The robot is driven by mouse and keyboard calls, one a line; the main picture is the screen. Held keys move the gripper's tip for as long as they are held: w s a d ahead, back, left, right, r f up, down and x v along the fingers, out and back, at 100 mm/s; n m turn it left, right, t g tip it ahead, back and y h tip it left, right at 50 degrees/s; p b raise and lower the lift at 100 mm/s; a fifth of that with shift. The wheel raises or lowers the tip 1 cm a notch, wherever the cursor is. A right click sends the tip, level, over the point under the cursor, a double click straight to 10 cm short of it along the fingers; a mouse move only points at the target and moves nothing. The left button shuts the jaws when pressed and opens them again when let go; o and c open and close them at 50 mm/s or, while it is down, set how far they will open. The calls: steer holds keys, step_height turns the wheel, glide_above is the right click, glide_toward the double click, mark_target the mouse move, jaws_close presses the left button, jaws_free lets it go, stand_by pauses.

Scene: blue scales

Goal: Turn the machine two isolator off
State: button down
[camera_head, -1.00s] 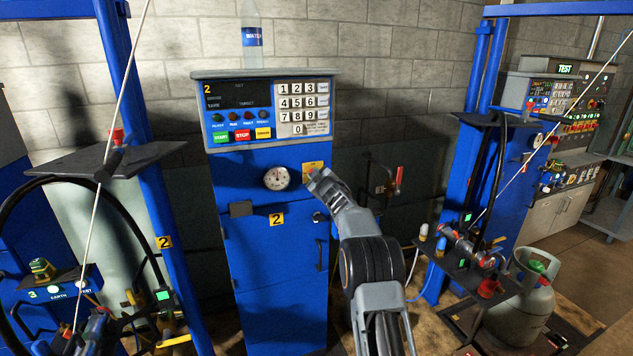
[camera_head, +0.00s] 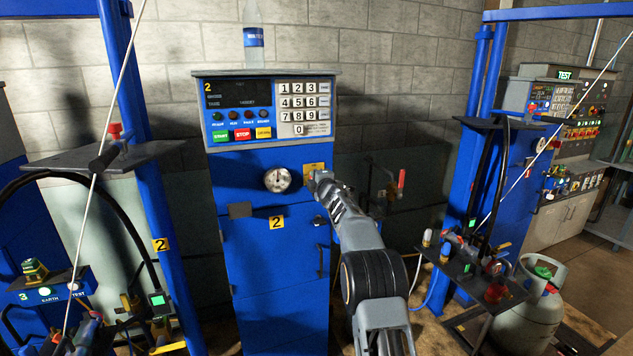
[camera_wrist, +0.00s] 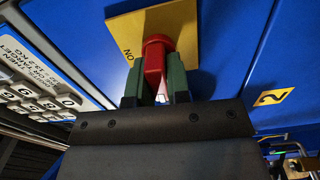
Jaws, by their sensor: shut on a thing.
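Machine two is the blue cabinet (camera_head: 275,262) in the middle, with a yellow number 2 plate on its front. Its isolator is a red knob (camera_wrist: 155,62) on a yellow plate (camera_wrist: 180,25) marked ON. In the head view the yellow plate (camera_head: 314,168) shows to the right of the round gauge, and my gripper (camera_head: 322,178) covers most of the knob. In the wrist view my gripper (camera_wrist: 154,85) has a green finger on each side of the red knob and is shut on it. I cannot read any other marking on the plate.
The keypad panel (camera_head: 268,108) sits above, with a water bottle (camera_head: 253,40) on top. A round gauge (camera_head: 277,180) is left of my gripper. A dark shelf with fittings (camera_head: 470,262) and a gas cylinder (camera_head: 530,310) stand to the right. Blue posts flank the cabinet.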

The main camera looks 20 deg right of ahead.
steer(key=shift+n, duration=0.4)
steer(key=c, duration=1.1)
jaws_free()
steer(key=shift+s, duration=0.15)
steer(key=shift+s+f+b, duration=0.1)
steer(key=shift+s+b, duration=0.15)
steer(key=shift+b, duration=0.3)
steer(key=s+b, duration=0.5)
steer(key=s, duration=0.8)
